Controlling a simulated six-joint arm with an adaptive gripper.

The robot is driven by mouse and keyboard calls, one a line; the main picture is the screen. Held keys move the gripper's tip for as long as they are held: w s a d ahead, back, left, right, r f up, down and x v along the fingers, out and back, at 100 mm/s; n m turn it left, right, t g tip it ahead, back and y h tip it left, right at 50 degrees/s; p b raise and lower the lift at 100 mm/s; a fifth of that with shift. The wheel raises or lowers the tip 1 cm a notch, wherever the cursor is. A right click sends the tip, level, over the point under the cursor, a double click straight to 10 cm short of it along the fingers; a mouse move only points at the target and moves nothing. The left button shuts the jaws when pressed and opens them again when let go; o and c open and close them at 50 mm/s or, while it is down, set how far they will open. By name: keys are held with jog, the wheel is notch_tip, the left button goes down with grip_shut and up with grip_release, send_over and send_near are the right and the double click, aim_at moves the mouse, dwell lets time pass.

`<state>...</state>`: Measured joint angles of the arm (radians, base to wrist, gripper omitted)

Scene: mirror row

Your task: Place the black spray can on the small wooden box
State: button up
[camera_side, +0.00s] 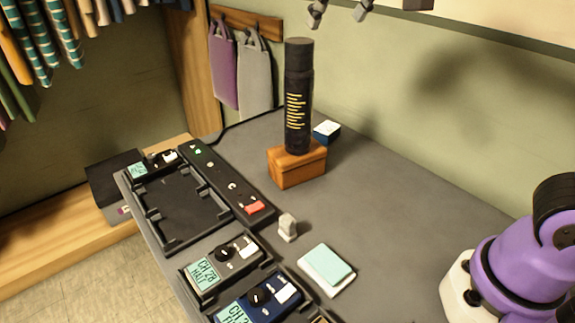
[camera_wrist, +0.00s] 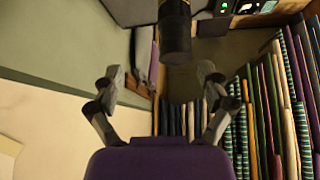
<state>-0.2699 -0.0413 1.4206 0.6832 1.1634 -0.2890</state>
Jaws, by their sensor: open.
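The black spray can (camera_side: 298,95), with yellow markings, stands upright on the small wooden box (camera_side: 298,166) on the grey table. My gripper (camera_side: 338,14) is at the top edge of the side view, above and slightly right of the can, apart from it. In the wrist view my gripper (camera_wrist: 160,85) has its two fingers spread wide with nothing between them. The end of the black can (camera_wrist: 175,35) shows at the top of that view, beyond the fingertips.
A small blue and white box (camera_side: 327,131) sits behind the wooden box. A black tray (camera_side: 180,208), a long control strip (camera_side: 225,184) and labelled devices (camera_side: 226,270) line the left. A pale pad (camera_side: 327,270) and small grey piece (camera_side: 287,227) lie in front.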

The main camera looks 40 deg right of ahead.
jog(key=s+d+f+n+y, duration=0.1)
jog(key=s+f, duration=1.3)
jog(key=shift+s+f+n+g, duration=0.15)
jog(key=shift+n+g, duration=0.25)
